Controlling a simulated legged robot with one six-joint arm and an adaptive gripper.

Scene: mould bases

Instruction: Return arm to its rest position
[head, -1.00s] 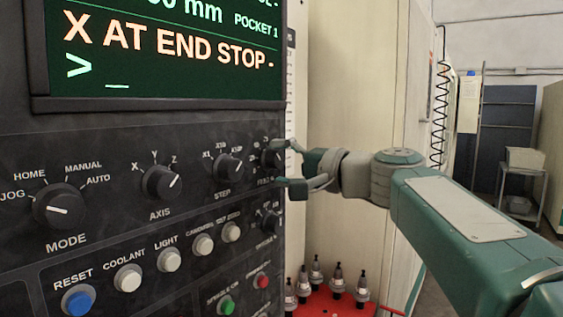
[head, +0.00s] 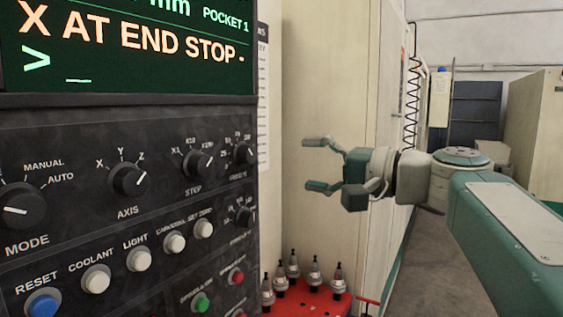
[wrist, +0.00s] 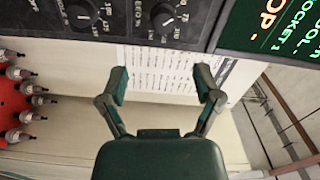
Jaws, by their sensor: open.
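My gripper (head: 322,164) is open and empty in the head view, to the right of the control panel (head: 110,215) and apart from it. Its fingers point left, toward the panel's right edge. My green and grey arm reaches in from the right side of the head view. In the wrist view my gripper (wrist: 163,86) shows both fingers spread with nothing between them. A printed sheet (wrist: 180,75) lies beyond the fingertips, and the dark panel with its knobs (wrist: 162,17) is at the top of that view.
The green screen (head: 130,45) reads "X AT END STOP". A red tray (head: 310,303) with several tool holders stands below my gripper. A pale cabinet wall (head: 335,95) is behind it. Shelving (head: 475,110) and open floor lie at the back right.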

